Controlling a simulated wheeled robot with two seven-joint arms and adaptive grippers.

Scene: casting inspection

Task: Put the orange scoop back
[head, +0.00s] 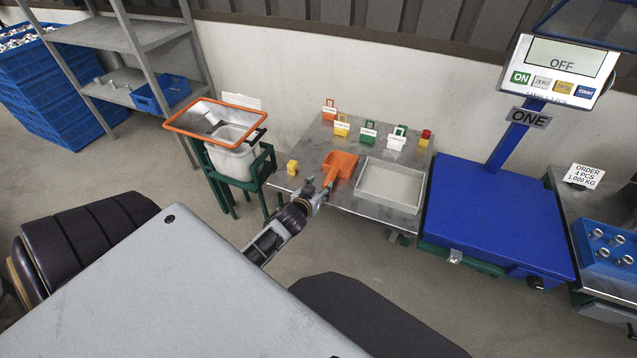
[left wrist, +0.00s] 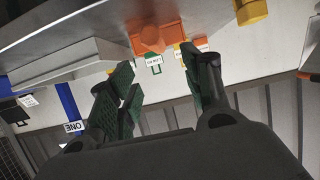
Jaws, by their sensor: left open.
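The orange scoop (head: 342,163) lies on the metal table (head: 310,146), left of a grey tray, its handle pointing toward my left gripper (head: 322,190). That gripper is open at the table's front edge, right by the handle end. In the left wrist view the fingers (left wrist: 166,72) are spread apart, and the orange scoop (left wrist: 150,38) shows beyond their tips. My right gripper is not in view.
A grey tray (head: 391,186) lies right of the scoop, a yellow block (head: 292,167) to its left. Several coloured, labelled holders stand behind. A blue scale (head: 497,214) stands at right.

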